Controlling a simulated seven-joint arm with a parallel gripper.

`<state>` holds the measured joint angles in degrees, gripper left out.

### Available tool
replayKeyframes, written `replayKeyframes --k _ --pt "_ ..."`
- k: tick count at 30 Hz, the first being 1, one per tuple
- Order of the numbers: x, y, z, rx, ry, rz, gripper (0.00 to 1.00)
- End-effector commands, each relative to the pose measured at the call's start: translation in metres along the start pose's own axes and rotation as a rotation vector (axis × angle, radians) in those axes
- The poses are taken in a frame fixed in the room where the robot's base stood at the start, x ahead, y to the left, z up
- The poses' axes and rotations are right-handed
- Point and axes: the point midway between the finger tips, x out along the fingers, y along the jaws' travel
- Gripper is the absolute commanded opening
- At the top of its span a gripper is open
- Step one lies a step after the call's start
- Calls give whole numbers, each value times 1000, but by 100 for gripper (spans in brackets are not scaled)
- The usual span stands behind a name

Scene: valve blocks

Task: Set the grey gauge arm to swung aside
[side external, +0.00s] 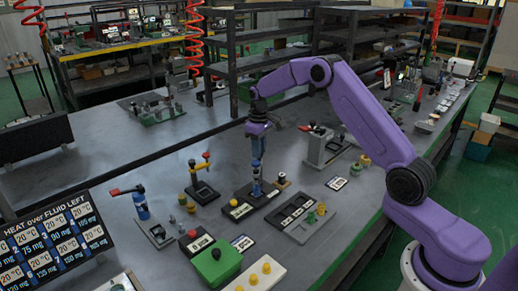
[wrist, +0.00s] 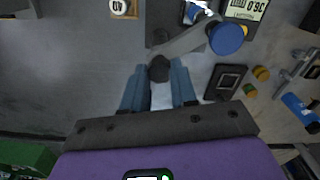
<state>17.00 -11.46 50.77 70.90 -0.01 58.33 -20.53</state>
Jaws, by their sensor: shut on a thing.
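The grey gauge arm (wrist: 188,43) runs in the wrist view from a round blue cap (wrist: 226,38) down and left to a dark knob (wrist: 159,69). My gripper (wrist: 159,88) has its two blue fingers on either side of this knob and is shut on it. In the side external view my gripper (side external: 258,158) points straight down over a dark block (side external: 268,199) with a blue post (side external: 257,187). The gauge arm is hard to make out there, hidden by the fingers or too small.
Several other valve blocks stand around, including a red-handled blue valve (side external: 142,205) at left, a yellow-and-red post (side external: 204,170) and a grey block (side external: 322,148) at right. A green box (side external: 216,262) is in front. The bench behind my gripper is mostly clear.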

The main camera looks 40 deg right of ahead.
Motion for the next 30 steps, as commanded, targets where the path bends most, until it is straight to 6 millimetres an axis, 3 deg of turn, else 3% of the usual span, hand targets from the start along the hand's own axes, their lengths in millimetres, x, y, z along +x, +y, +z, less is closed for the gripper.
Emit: replayKeyframes --k 8,30 --pt "0 0 0 160 -1 -1 0" --pt "-1 0 0 854 0 0 0"
